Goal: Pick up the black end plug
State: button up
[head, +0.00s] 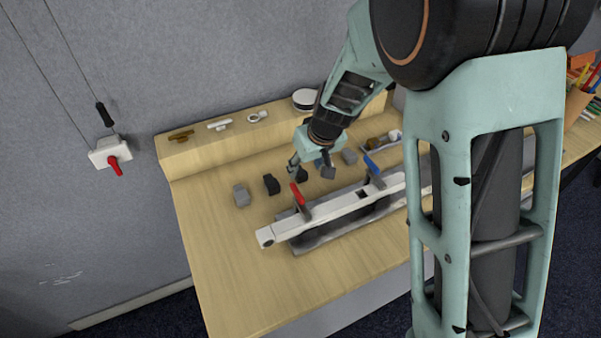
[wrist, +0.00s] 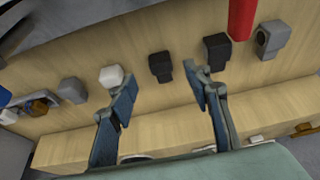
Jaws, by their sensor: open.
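Two small black blocks stand in the row of parts on the table. One black block (head: 271,184) is left of my gripper; it also shows in the wrist view (wrist: 217,50), just beyond the right finger. The other black block (wrist: 160,66) lies between the lines of my two fingers, a little past their tips; in the head view (head: 301,174) it is partly hidden by the gripper. I cannot tell which is the end plug. My gripper (head: 311,168), also in the wrist view (wrist: 165,90), is open and empty, low over the row.
A grey block (head: 241,195) ends the row at left; another grey block (head: 349,157) is to the right. A white block (wrist: 112,76) sits by the left finger. A white rail (head: 345,205) with red (head: 298,194) and blue levers lies in front. A wooden ledge (head: 190,155) runs behind.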

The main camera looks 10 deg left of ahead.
aim_at(302, 174)
jog(key=x, duration=0.5)
jog(key=shift+r, duration=0.1)
jog(key=c, duration=1)
